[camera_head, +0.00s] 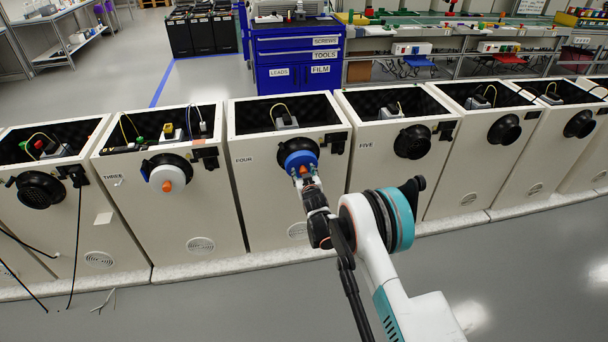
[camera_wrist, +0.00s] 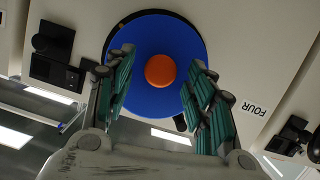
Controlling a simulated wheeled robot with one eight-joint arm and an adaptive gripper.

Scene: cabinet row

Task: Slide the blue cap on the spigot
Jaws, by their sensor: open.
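The blue cap (camera_head: 299,160) with an orange knob (camera_wrist: 160,71) sits at the black round spigot (camera_head: 288,149) on the front of the cabinet marked FOUR (camera_head: 260,185). In the wrist view the blue disc (camera_wrist: 157,28) covers nearly all of the spigot; only a thin dark rim shows behind it. Whether the cap is seated fully cannot be told. My gripper (camera_wrist: 155,82) is open, its two green-padded fingers on either side of the orange knob, with gaps between them and the knob. In the head view my gripper (camera_head: 308,180) is right in front of the cap.
A white cap with an orange knob (camera_head: 166,178) is on the cabinet marked THREE (camera_head: 125,205). Cabinet FIVE (camera_head: 380,175) has a bare black spigot (camera_head: 413,142). A dark latch box (camera_head: 335,143) sits right of the blue cap. The floor in front is mostly clear; black cables (camera_head: 76,240) hang at left.

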